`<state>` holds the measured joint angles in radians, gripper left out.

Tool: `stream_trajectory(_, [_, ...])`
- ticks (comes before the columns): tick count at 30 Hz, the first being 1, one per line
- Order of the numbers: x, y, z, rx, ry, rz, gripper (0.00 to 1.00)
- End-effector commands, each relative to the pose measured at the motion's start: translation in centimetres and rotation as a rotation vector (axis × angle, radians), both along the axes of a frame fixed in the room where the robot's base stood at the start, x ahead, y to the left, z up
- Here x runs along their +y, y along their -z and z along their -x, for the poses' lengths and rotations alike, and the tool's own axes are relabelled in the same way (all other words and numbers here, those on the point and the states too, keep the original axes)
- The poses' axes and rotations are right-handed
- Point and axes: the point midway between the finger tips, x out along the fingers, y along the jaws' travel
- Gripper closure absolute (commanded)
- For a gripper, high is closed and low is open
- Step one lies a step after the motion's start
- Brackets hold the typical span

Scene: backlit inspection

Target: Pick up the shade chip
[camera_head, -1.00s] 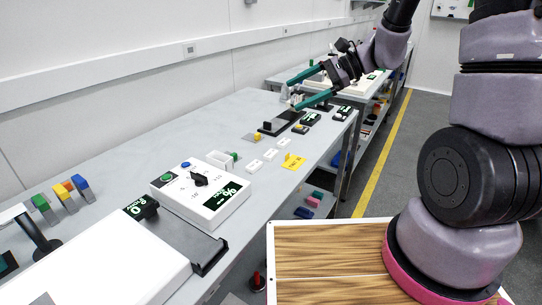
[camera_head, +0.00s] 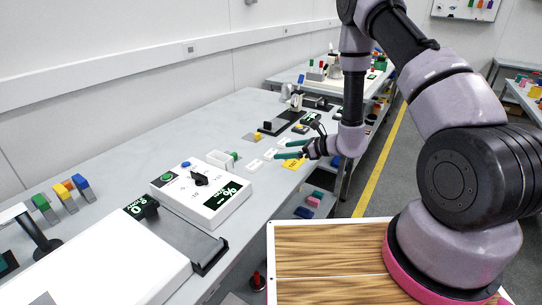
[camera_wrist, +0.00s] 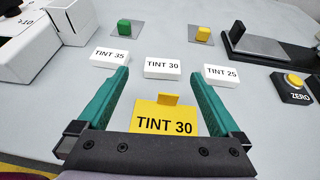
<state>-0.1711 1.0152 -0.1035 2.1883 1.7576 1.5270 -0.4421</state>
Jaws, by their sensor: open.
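The likely shade chip is a yellow plate (camera_wrist: 165,119) marked "TINT 30" with a small raised tab. It lies flat on the grey table; the head view shows it too (camera_head: 291,165). My gripper (camera_wrist: 160,85) is open, its two green fingers on either side of the yellow plate in the wrist view. No contact with the plate shows, and the height gap cannot be told. In the head view my gripper (camera_head: 283,150) is low over the table at the plate. White blocks marked TINT 35 (camera_wrist: 110,56), TINT 30 (camera_wrist: 162,68) and TINT 25 (camera_wrist: 221,75) stand beyond it.
A green button (camera_wrist: 124,27) and a yellow one (camera_wrist: 202,34) sit on plates behind the blocks. A black ZERO box (camera_wrist: 294,87) is at right. A white device (camera_head: 202,193) stands to the left. Bare table lies between them.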

Motion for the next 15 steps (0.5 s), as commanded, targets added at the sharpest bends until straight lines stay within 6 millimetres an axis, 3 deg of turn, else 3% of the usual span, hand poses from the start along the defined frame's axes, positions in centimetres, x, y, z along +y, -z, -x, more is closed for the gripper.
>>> stream_trajectory(15, [4.1,2.9,-2.9,0.0,-0.001,0.0,0.0])
